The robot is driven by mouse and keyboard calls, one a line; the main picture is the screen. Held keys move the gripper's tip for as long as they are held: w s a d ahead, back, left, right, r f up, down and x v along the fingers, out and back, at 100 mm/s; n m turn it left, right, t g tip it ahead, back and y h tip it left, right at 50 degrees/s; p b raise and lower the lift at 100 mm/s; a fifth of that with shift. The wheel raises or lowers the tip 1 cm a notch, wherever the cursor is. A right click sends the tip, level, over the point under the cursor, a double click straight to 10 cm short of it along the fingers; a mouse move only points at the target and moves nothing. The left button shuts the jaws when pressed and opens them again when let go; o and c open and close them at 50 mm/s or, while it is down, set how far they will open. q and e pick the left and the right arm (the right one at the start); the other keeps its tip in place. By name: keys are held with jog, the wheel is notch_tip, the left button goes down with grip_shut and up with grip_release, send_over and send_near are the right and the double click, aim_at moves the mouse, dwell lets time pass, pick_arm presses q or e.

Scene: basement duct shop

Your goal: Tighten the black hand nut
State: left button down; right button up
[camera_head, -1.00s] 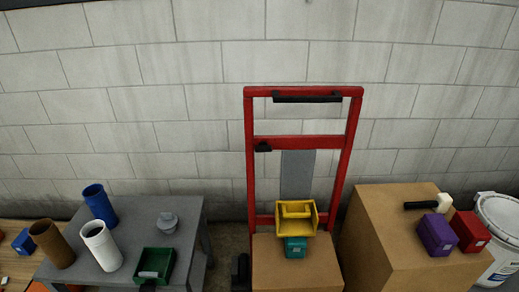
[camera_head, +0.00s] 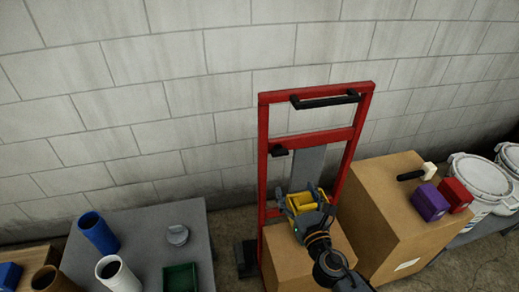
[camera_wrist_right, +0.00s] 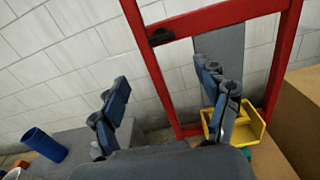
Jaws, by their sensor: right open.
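The black hand nut (camera_head: 279,150) is a small dark knob on the left upright of the red hand truck frame (camera_head: 264,160), near its middle crossbar. In the right wrist view the nut (camera_wrist_right: 161,37) shows above and beyond the fingers, on the red frame (camera_wrist_right: 150,70). My right gripper (camera_head: 305,200) is in front of the yellow bin, below and right of the nut. In the right wrist view the gripper (camera_wrist_right: 160,80) has its fingers wide apart with nothing between them. It is apart from the nut. My left gripper is not in view.
A yellow bin (camera_head: 303,205) sits on a cardboard box (camera_head: 285,268), partly hidden by my right gripper. A taller box (camera_head: 395,205) at right carries purple (camera_head: 430,203) and red (camera_head: 455,195) boxes. A grey table (camera_head: 150,240) with tubes stands left. A block wall is behind.

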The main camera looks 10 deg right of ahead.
aim_at(281, 155)
jog(key=w, duration=1.3)
jog(key=shift+w+a+r+p, duration=0.1)
jog(key=shift+w+r+p, duration=0.1)
jog(key=shift+w+p, duration=0.15)
jog(key=c, duration=1.2)
